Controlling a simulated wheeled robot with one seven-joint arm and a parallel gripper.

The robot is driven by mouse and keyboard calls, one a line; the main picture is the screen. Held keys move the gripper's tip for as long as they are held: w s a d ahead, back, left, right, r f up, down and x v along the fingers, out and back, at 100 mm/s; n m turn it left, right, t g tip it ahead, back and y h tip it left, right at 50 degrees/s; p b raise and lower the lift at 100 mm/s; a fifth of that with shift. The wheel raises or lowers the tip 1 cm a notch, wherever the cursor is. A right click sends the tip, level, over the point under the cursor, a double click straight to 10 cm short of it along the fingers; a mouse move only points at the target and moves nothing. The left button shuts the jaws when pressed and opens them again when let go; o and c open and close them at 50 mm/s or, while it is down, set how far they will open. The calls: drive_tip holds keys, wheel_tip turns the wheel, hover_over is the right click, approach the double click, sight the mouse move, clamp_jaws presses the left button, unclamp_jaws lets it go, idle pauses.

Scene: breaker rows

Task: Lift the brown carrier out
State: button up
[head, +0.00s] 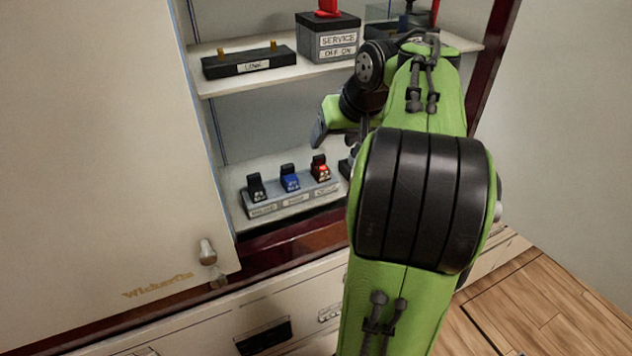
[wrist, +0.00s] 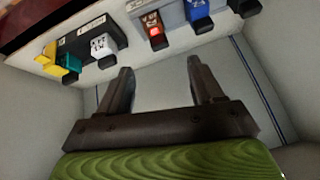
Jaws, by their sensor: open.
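The brown carrier (wrist: 152,25), with a bright red patch and a black handle, sits in a grey block in the wrist view. In the head view it is the reddish-brown carrier (head: 320,168) at the right end of a row of three on the lower shelf, beside the blue carrier (head: 290,179) and black carrier (head: 256,188). My gripper (wrist: 160,75) is open, with nothing between its fingers. The fingers point toward the carriers and are apart from them. In the head view my arm hides most of the gripper.
A second dark block in the wrist view holds white (wrist: 103,46), teal (wrist: 68,65) and yellow (wrist: 47,56) pieces. Above the row is a shelf with a dark LINK bar (head: 250,64) and a SERVICE switch box (head: 328,40). The cabinet door (head: 100,150) stands at left.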

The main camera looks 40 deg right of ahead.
sight(322, 159)
drive_tip(key=b+x, duration=0.1)
drive_tip(key=x, duration=0.4)
drive_tip(key=b+x, duration=0.3)
drive_tip(key=x, duration=0.2)
drive_tip(key=shift+s+d+f, duration=0.1)
drive_tip(key=shift+f, duration=0.2)
drive_tip(key=shift+c, duration=0.5)
drive_tip(key=c, duration=1.1)
